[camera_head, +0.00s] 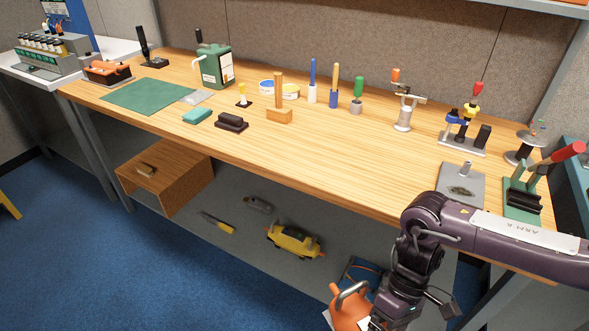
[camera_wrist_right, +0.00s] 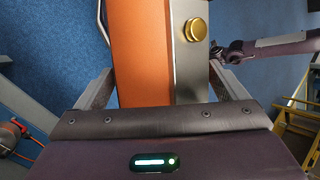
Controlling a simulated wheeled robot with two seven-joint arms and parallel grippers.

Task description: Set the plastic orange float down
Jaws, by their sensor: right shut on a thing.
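The orange float (camera_head: 350,308) is at the bottom edge of the head view, in front of the bench and below its top. Part of it is cut off by the frame. A grey curved handle shows at its top. My right gripper (camera_wrist_right: 160,88) is shut on it. In the right wrist view the orange float (camera_wrist_right: 140,50) fills the space between the fingers, beside a grey strip with a brass knob (camera_wrist_right: 196,30). The fingertips are hidden in the head view. My left gripper is not in view.
The wooden bench top (camera_head: 330,150) has a clear middle and front. A grey plate (camera_head: 460,185) and a green stand (camera_head: 522,200) are at its right. The lower shelf (camera_head: 250,240) holds a wooden box (camera_head: 165,180) and a yellow toy-like machine (camera_head: 293,240). Blue carpet lies in front.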

